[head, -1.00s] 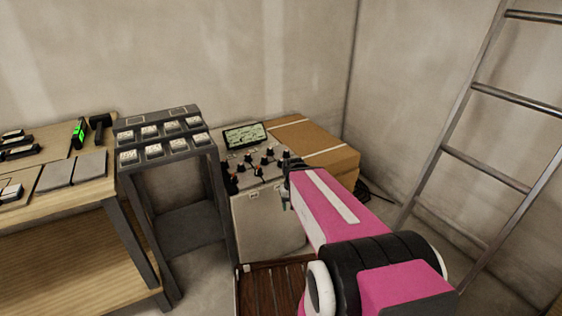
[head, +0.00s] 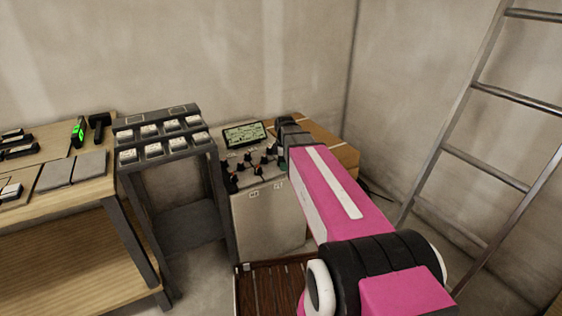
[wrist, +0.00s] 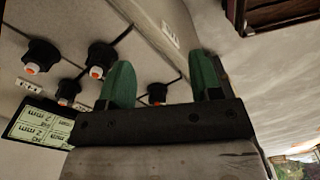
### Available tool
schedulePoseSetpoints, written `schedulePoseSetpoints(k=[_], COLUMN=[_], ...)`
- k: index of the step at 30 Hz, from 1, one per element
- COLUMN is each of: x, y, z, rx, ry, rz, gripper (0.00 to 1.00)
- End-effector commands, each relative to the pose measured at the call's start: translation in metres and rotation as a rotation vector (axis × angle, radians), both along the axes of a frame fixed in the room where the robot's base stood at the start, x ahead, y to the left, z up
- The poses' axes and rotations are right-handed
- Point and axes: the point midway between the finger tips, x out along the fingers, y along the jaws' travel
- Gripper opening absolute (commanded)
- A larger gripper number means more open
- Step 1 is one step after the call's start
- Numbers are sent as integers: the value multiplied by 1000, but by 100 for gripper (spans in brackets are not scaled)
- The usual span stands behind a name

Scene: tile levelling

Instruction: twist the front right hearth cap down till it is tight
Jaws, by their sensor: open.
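The hearth (head: 262,220) is a pale cabinet with several black caps (head: 233,167) on its top, seen left of my arm in the head view. In the wrist view, black caps with orange-and-white tips show: one at the far left (wrist: 40,57), one right of it (wrist: 101,57), a smaller one below (wrist: 68,90). Another cap (wrist: 158,93) shows between my fingertips, partly hidden by the gripper body. My gripper (wrist: 165,80) has two green fingers, apart, with nothing held. I cannot tell for sure which cap is the front right one; my arm covers the hearth's right side.
A display (head: 244,134) stands at the hearth's back. A cardboard box (head: 340,157) is behind my arm. A dark rack of switches (head: 165,140) and a wooden bench (head: 60,205) stand left. A slatted brown platform (head: 275,287) lies in front; a ladder (head: 480,140) leans right.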

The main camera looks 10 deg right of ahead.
Motion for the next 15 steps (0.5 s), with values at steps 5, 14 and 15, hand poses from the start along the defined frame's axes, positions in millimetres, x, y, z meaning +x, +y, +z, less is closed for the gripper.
schedulePoseSetpoints(k=[5,14,15], x=[47,82,83], y=[0,0,0], z=[30,62,63], rx=[-1,-1,-1], ry=[-1,1,2], rz=[351,719,736], gripper=[58,58,58])
